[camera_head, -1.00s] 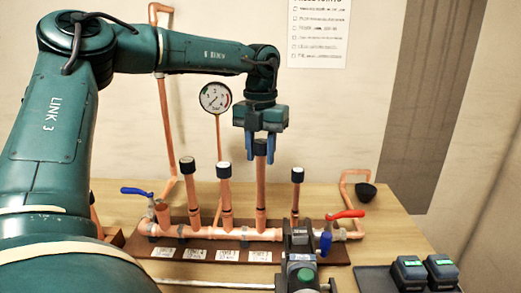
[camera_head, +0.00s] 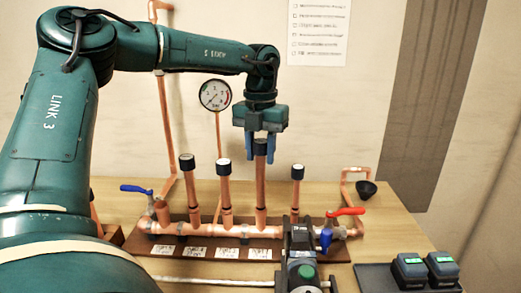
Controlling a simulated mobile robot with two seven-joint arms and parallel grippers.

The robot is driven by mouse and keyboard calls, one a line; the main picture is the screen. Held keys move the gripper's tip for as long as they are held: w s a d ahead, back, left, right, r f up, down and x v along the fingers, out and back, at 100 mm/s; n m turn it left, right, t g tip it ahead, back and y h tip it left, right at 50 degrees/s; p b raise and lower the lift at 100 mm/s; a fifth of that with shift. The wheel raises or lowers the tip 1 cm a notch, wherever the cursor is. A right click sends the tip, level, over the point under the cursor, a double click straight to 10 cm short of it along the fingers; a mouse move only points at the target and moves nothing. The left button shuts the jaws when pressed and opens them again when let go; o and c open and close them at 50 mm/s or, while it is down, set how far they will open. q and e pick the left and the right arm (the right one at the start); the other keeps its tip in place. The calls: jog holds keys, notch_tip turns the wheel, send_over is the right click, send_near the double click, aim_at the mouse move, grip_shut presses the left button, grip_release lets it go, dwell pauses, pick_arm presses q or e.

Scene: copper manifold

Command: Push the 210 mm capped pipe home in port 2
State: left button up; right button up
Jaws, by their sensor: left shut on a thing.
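My left gripper (camera_head: 261,146) comes in from above and is shut on the black cap of a copper pipe (camera_head: 261,195). The pipe stands upright in the copper manifold (camera_head: 208,231), in the second place from the right among the capped pipes. Its lower end is inside a port of the manifold, and I cannot tell how deep it sits. Its length and the port numbers on the white labels (camera_head: 228,253) are too small to read. My right gripper is not in view.
Other capped pipes stand beside it: one on the right (camera_head: 297,195) and two on the left. A pressure gauge (camera_head: 215,95) rises behind. A dark tool with a green button (camera_head: 301,262) stands in front. A tray (camera_head: 372,279) with two dark blocks lies at right.

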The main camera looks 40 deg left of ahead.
pick_arm(q)
jog(key=shift+f, duration=0.15)
jog(key=o, duration=1.1)
jog(key=shift+c, duration=0.2)
jog(key=shift+o, duration=0.5)
jog(key=o, duration=0.4)
